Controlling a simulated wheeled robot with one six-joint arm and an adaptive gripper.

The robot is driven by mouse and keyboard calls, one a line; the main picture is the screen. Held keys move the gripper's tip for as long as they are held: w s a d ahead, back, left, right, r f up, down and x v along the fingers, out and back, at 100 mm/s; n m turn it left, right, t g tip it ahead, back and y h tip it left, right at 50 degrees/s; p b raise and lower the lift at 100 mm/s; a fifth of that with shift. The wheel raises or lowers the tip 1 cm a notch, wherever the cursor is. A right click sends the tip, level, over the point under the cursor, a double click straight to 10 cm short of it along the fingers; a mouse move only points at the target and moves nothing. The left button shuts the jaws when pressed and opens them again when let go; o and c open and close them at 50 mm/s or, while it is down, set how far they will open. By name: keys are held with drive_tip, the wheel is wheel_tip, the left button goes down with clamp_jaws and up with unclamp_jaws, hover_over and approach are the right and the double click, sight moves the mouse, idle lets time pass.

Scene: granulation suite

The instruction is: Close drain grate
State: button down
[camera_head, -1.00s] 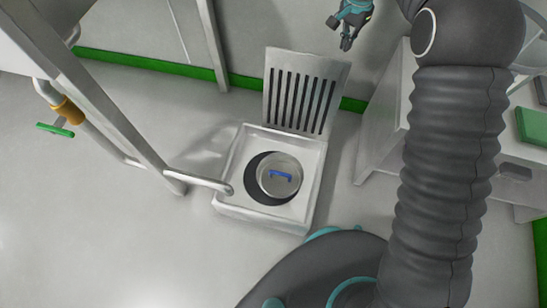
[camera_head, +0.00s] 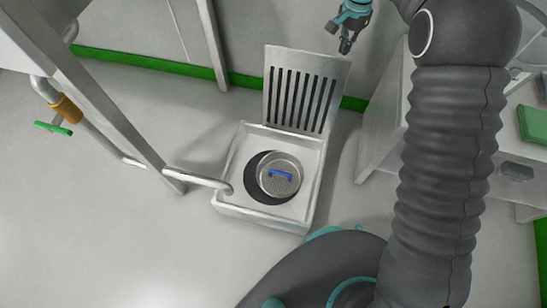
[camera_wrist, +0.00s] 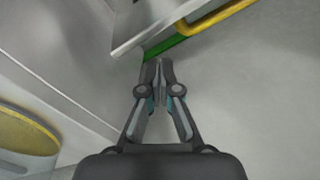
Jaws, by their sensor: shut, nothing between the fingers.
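The drain grate (camera_head: 301,89) is a grey slotted plate standing up, leaning near the wall at the back edge of a square white drain basin (camera_head: 223,203). Inside the basin a round metal strainer lid (camera_head: 280,188) with a blue handle (camera_head: 280,174) sits over a dark round opening (camera_head: 265,194). My gripper (camera_head: 345,44) is above and to the right of the grate, apart from it, shut and empty. In the wrist view my gripper (camera_wrist: 160,66) shows its fingers together with nothing between them; the grate does not show there.
A pipe (camera_head: 205,182) ends over the basin's left edge. A metal frame leg (camera_head: 120,125) and a pipe with a green valve handle (camera_head: 52,128) stand at left. A white cabinet (camera_head: 385,120) stands at right. Floor at lower left is clear.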

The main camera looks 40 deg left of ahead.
sight(342, 62)
wheel_tip(342, 62, down, 4)
drive_tip(key=shift+f+b, duration=0.25)
drive_tip(key=shift+b, duration=0.5)
drive_tip(key=shift+s, duration=0.1)
idle(0.4)
drive_tip(key=shift+s+d+r+b, duration=0.1)
drive_tip(key=shift+s+d+b, duration=0.4)
drive_tip(key=shift+s, duration=0.45)
drive_tip(key=shift+s+d+b, duration=0.35)
drive_tip(key=shift+s+d, duration=0.25)
drive_tip(key=shift+s, duration=0.35)
drive_tip(key=s+d+b, duration=0.2)
drive_tip(key=s+d, duration=0.2)
drive_tip(key=s, duration=0.3)
wheel_tip(342, 62, up, 10)
drive_tip(key=p, duration=0.7)
drive_tip(key=shift+r+p, duration=0.25)
drive_tip(key=shift+p, duration=0.15)
drive_tip(key=shift+a, duration=0.1)
idle(1.3)
